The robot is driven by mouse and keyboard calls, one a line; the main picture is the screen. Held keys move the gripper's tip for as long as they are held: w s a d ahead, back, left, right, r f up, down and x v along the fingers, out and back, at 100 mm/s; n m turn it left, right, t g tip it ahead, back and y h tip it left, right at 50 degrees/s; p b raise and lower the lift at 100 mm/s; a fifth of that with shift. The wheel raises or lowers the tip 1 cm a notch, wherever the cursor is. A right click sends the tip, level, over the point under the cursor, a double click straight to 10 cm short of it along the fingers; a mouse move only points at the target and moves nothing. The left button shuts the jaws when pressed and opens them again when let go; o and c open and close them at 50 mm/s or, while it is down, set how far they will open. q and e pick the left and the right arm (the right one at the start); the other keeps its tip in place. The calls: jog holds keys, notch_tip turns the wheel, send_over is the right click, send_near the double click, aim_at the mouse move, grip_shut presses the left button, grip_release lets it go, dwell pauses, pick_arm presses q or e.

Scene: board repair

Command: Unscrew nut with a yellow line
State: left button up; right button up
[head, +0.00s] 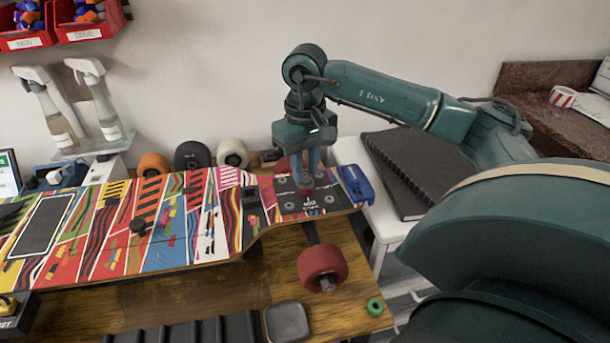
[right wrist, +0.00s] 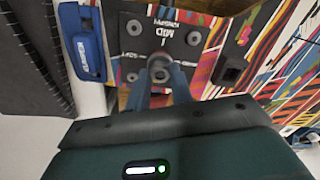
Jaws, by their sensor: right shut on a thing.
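The colourful skateboard (head: 205,252) lies across the wooden table with a dark square plate (head: 325,197) at its right end. The plate also shows in the right wrist view (right wrist: 180,62), with several round nuts or bolts. My right gripper (head: 303,178) points down over this plate. In the right wrist view its two blue-grey fingers (right wrist: 160,82) are shut on a round grey nut (right wrist: 158,65) at the plate. No yellow line can be made out on it; the fingers partly cover it. My left gripper is not in view.
A red wheel (head: 322,263) sticks out below the board. A blue tool (head: 355,184) lies by the board's right end. A green ring (head: 375,306) lies near the table's front right corner. Loose wheels (head: 192,155) stand behind the board. A black binder (head: 405,165) lies right.

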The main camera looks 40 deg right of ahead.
jog(key=shift+r, duration=0.15)
jog(key=shift+r+p, duration=1.15)
jog(key=shift+r, duration=0.3)
jog(key=shift+r, duration=0.1)
notch_tip(320, 180, up, 7)
jog(key=p, duration=0.5)
